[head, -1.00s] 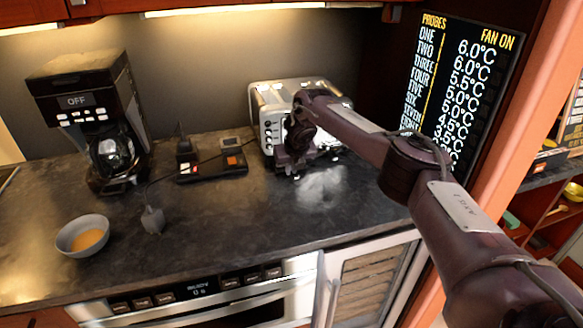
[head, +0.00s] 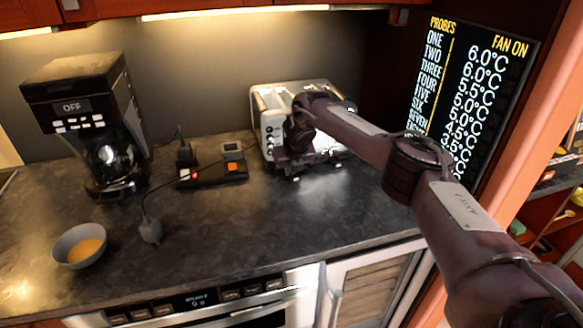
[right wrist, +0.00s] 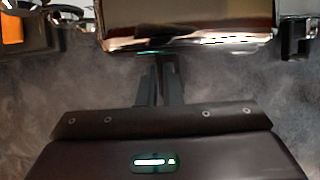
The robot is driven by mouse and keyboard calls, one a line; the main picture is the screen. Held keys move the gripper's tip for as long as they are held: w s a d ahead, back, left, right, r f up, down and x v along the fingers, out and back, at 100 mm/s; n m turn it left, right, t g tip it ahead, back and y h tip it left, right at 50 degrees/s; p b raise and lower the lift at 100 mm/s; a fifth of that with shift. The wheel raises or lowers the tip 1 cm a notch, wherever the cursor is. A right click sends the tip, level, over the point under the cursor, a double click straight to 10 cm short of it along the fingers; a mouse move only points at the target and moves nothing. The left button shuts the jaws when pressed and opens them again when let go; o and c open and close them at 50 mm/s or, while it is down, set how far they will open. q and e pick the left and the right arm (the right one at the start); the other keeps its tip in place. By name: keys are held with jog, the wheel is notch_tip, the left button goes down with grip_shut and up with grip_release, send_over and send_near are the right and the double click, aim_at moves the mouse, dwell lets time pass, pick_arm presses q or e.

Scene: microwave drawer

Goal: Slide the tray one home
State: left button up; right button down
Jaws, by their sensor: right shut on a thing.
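A silver toaster (head: 275,122) stands at the back of the counter, left of the probe display. My right gripper (head: 300,168) is low at its front edge, jaws shut at the toaster's base. In the right wrist view the fingers (right wrist: 158,68) are close together just below the toaster's bright lower edge (right wrist: 190,45). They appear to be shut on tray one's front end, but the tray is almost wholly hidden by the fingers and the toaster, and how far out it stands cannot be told. My left gripper is not in view.
A power strip (head: 212,172) with plugs and a cord lies left of the toaster. A coffee maker (head: 85,120) and a grey bowl (head: 62,250) stand further left. The counter (head: 260,230) in front of the toaster is clear. A cabinet side rises on the right.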

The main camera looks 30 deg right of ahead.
jog(key=shift+w+d, duration=0.1)
jog(key=shift+w, duration=0.2)
jog(key=shift+w+b, duration=0.35)
jog(key=shift+b, duration=0.2)
jog(key=c, duration=1.5)
grip_release()
jog(key=shift+s+r+p, duration=0.15)
jog(key=shift+p, duration=0.4)
jog(key=shift+s+a+r+p, duration=0.2)
jog(key=shift+s+a+p, duration=0.3)
jog(key=shift+s+p, duration=0.45)
